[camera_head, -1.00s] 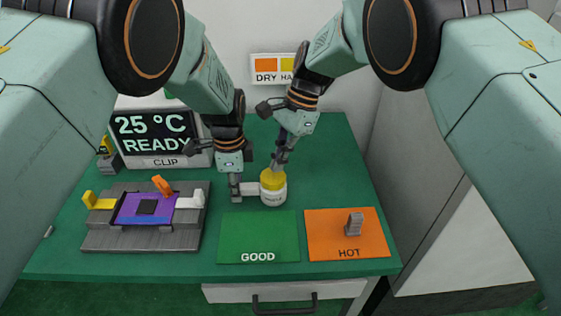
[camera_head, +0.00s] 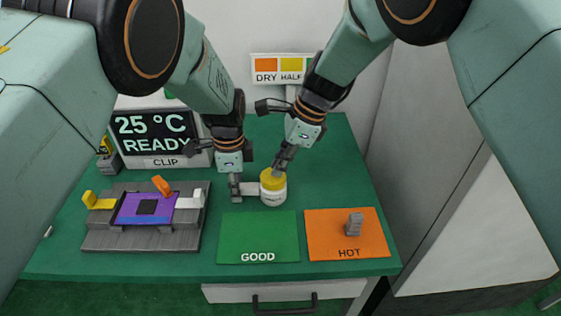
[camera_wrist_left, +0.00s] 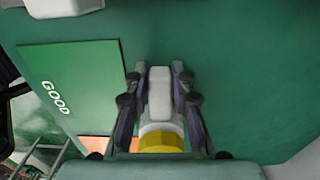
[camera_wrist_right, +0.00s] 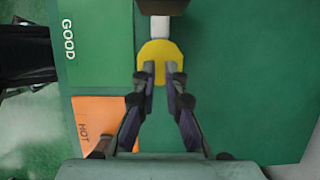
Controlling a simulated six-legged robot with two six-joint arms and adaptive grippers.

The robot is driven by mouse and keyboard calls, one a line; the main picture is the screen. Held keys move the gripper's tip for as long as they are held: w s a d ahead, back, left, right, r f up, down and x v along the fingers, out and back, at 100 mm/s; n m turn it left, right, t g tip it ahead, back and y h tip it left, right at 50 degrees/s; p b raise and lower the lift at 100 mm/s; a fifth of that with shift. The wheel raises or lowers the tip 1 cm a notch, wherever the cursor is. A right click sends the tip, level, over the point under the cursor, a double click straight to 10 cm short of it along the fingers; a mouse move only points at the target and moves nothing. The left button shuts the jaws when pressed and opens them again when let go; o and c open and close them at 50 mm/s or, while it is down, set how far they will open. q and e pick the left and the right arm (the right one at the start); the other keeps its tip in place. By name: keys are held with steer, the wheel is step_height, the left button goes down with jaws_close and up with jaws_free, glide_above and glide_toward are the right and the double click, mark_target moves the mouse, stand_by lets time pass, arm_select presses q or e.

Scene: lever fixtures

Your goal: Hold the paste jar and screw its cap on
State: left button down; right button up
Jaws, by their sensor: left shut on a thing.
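The white paste jar (camera_head: 273,197) stands upright on the green table with a yellow cap (camera_head: 267,182) on its top. A pale block-shaped grip (camera_wrist_left: 160,92) sticks out from the jar's left side. My left gripper (camera_head: 236,192) is shut on this grip, with one finger on each side of it. My right gripper (camera_head: 278,170) points down at the cap from above. In the right wrist view its fingertips (camera_wrist_right: 162,68) lie over the yellow cap (camera_wrist_right: 160,50), with yellow showing between them. Whether they clamp it is unclear. The cap's threads are hidden.
A green GOOD pad (camera_head: 258,230) and an orange HOT pad (camera_head: 325,242) with a small grey piece (camera_head: 354,224) lie in front. A grey fixture with a purple plate (camera_head: 147,208) stands left. A display (camera_head: 155,137) reads READY. The table's right rear is clear.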

steer(key=o, duration=0.3)
steer(key=shift+r, duration=0.15)
steer(key=shift+r, duration=1.35)
steer(key=n, duration=0.1)
steer(key=n+g, duration=0.1)
steer(key=n, duration=0.1)
steer(key=shift+w+n, duration=0.3)
steer(key=n, duration=0.1)
steer(key=n+g, duration=0.1)
steer(key=n, duration=0.1)
steer(key=shift+w+a+h, duration=0.15)
steer(key=shift+w+h, duration=0.05)
steer(key=shift+h, duration=0.2)
steer(key=n, duration=0.1)
steer(key=n+g, duration=0.1)
steer(key=n, duration=0.1)
steer(key=n+h, duration=0.1)
steer(key=shift+w+a+n+g, duration=0.25)
steer(key=shift+n+g, duration=0.05)
steer(key=shift+n, duration=0.1)
steer(key=shift+a+n+g+h, duration=0.15)
steer(key=shift+n+h, duration=0.15)
steer(key=shift+n, duration=0.45)
steer(key=shift+n+g+h, duration=0.15)
steer(key=shift+n+h, duration=0.15)
steer(key=shift+n, duration=0.45)
